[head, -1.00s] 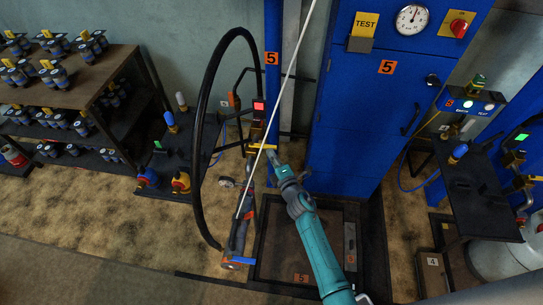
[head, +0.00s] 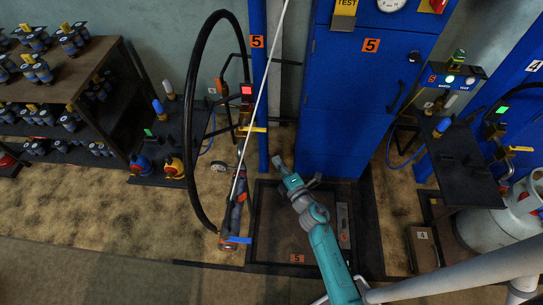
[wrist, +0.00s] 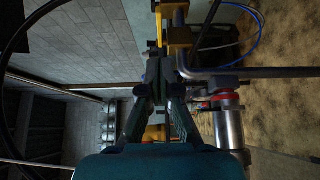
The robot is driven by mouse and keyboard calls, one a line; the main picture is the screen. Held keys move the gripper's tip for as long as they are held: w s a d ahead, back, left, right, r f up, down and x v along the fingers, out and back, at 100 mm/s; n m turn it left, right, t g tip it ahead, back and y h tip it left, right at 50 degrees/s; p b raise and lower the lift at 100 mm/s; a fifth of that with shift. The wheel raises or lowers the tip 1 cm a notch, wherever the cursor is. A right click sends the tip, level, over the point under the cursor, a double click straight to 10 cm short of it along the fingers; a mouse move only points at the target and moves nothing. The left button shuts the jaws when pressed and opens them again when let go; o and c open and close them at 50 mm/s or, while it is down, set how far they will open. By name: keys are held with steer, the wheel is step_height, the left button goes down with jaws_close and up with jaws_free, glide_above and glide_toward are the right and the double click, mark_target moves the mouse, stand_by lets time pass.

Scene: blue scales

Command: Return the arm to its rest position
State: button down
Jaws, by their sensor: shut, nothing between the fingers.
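My teal arm reaches up from the bottom edge in the head view. My gripper (head: 296,181) is at its upper end, in front of the dark framed platform at the foot of the blue cabinet (head: 352,95). In the wrist view my gripper (wrist: 158,70) has its dark fingers together, with nothing visible held. A yellow part (wrist: 178,38) and a metal rod (wrist: 250,73) lie beyond and beside the fingertips in that view. I cannot tell the exact gap to them.
A black hose (head: 188,110) loops left of the arm beside a blue post (head: 257,80). A hose handle (head: 235,218) with a blue lever hangs near the platform (head: 270,250). A black side table (head: 455,170) stands right. A shelf of valves (head: 70,85) stands left.

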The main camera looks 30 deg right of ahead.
steer(key=shift+s, duration=0.3)
stand_by(0.4)
steer(key=s+a+r+m, duration=0.1)
steer(key=s+a+m, duration=0.3)
steer(key=s, duration=0.7)
steer(key=s+a+r+m, duration=0.25)
steer(key=s+m, duration=0.25)
steer(key=s, duration=0.7)
steer(key=s+a+r+m+g, duration=0.1)
steer(key=s+r+m, duration=0.3)
steer(key=s, duration=0.5)
steer(key=s+a+r+m+g, duration=0.1)
steer(key=s+r+m+g, duration=0.1)
steer(key=s+r+m, duration=0.3)
steer(key=s+r, duration=0.3)
steer(key=s, duration=0.1)
steer(key=shift+r, duration=0.2)
steer(key=shift+a, duration=0.1)
